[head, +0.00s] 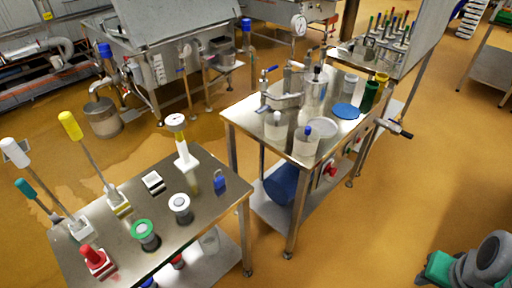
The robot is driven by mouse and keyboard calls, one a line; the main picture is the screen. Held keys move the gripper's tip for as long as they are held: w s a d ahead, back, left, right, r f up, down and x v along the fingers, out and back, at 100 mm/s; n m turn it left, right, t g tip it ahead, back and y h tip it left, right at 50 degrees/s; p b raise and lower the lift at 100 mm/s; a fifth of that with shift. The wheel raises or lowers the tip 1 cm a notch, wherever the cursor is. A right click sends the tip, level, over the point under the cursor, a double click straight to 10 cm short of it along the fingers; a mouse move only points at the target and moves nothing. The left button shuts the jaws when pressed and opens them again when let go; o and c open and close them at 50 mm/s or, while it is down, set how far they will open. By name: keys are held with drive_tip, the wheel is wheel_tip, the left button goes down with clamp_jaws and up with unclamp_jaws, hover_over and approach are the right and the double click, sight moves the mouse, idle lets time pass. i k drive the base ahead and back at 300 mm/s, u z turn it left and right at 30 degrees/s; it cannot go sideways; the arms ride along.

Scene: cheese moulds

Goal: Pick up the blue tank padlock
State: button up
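The blue padlock (220,182) is on the near steel table (155,223), close to its right end. It is small in the head view, and its shackle is hard to make out.
Left of the padlock are a white-topped jar (180,204), a green-rimmed jar (144,231), a small white box (153,182), a red stamp-like item (94,258) and long-handled brushes. A second steel table (238,118), crowded with containers, stands beyond. Floor at right is mostly open.

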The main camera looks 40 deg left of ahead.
sight(219, 181)
drive_tip(key=i, duration=2.55)
drive_tip(key=u, duration=4.75)
drive_tip(key=i, duration=0.5)
